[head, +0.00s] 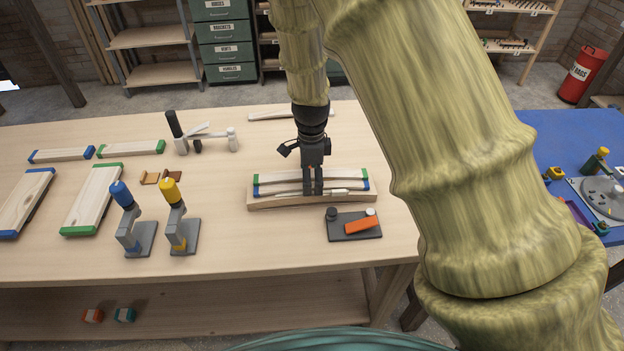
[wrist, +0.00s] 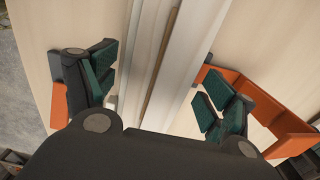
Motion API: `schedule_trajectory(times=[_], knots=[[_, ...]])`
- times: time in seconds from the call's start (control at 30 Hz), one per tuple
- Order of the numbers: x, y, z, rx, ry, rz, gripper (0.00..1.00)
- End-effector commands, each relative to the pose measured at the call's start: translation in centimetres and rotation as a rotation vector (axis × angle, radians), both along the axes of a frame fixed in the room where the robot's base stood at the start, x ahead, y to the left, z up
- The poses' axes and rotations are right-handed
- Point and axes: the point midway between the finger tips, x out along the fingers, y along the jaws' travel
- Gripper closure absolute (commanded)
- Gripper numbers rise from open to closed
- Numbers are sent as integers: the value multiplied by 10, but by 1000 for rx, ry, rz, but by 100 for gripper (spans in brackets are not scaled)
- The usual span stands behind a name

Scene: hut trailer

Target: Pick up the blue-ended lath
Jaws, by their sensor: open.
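The blue-ended lath (head: 280,190) is a thin pale strip on a wooden block (head: 320,201) on the workbench. It lies in front of a bowed green-ended lath (head: 285,177), close beside it. My gripper (head: 313,190) points down over the middle of these laths and hides part of both. In the wrist view my gripper (wrist: 160,88) is open, with a dark green pad on each side of pale wooden strips (wrist: 180,60). The coloured ends are outside that view, so I cannot tell there which strip is which. I cannot tell if the pads touch wood.
A dark plate with an orange lever (head: 361,225) sits just in front of the block. Blue-topped (head: 121,192) and yellow-topped (head: 169,190) devices stand to the left, with blue- and green-ended boards (head: 92,200) beyond. A grey clamp-like tool (head: 205,137) stands behind.

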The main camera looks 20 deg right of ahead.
Motion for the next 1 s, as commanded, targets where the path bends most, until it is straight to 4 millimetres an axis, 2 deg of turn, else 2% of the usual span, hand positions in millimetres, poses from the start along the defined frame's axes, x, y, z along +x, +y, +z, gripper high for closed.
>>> schedule_trajectory(times=[0.23, 0.5, 0.83, 1.0], knots=[[0, 0, -1, 0, 0, 0, 16], [0, 0, -1, 0, 1, -1, 65], [-1, 0, -1, 1, 3, -1, 67], [-1, 0, 6, 1, 3, -1, 67]])
